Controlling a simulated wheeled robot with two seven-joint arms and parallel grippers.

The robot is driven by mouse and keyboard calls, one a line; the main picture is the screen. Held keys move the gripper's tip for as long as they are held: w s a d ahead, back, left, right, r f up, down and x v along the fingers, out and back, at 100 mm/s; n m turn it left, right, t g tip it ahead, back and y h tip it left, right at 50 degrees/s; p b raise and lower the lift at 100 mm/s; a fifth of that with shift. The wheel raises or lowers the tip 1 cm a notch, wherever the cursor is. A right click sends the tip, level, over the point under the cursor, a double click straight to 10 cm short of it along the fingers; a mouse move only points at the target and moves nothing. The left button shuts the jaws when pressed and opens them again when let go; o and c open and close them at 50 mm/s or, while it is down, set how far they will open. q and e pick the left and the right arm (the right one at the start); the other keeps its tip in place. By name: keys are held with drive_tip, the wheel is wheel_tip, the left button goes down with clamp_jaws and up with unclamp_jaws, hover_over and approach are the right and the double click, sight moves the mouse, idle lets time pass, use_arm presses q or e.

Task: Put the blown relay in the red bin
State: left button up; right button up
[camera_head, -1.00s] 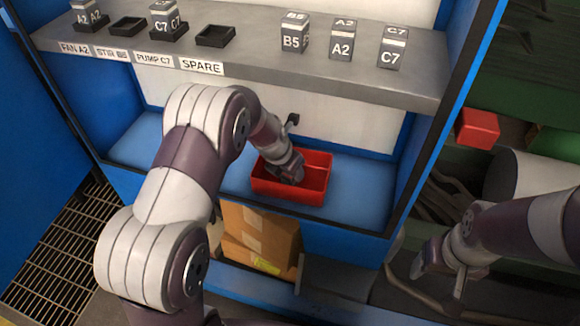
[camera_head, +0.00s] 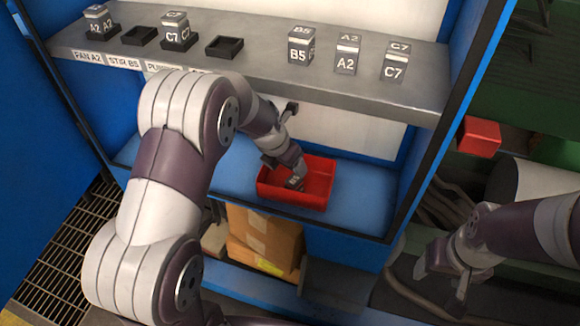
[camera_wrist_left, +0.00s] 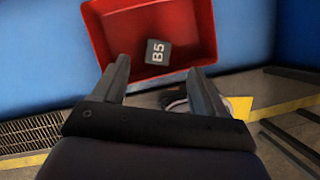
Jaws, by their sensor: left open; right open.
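A dark relay marked B5 (camera_wrist_left: 157,52) lies on the floor of the red bin (camera_wrist_left: 105,37). The relay (camera_head: 294,183) and the bin (camera_head: 325,188) also show in the head view, on the blue lower ledge of the cabinet. My left gripper (camera_head: 285,162) is over the bin, apart from the relay. In the left wrist view its two fingers (camera_wrist_left: 160,85) are spread with nothing between them. My right gripper (camera_head: 441,280) is open and empty, off to the right of the cabinet.
The grey shelf (camera_head: 400,95) above holds upright relays B5 (camera_head: 301,45), A2 (camera_head: 346,54) and C7 (camera_head: 395,62). Socket relays A2 (camera_head: 101,22) and C7 (camera_head: 177,31) flank an empty socket (camera_head: 139,36); another empty socket (camera_head: 224,47) stands right. A cardboard box (camera_head: 265,238) sits below.

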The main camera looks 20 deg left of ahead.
use_arm(q)
drive_tip(key=s+r+m+g+y, duration=0.1)
drive_tip(key=s+r+m, duration=0.1)
drive_tip(key=s+m, duration=0.8)
drive_tip(key=s+a+r+m+g, duration=0.1)
drive_tip(key=s+m, duration=1)
drive_tip(key=m, duration=1)
drive_tip(key=shift+s+r+m+g+y, duration=0.2)
drive_tip(key=shift+r+m+g+y, duration=0.1)
drive_tip(key=shift+r+m+y, duration=0.1)
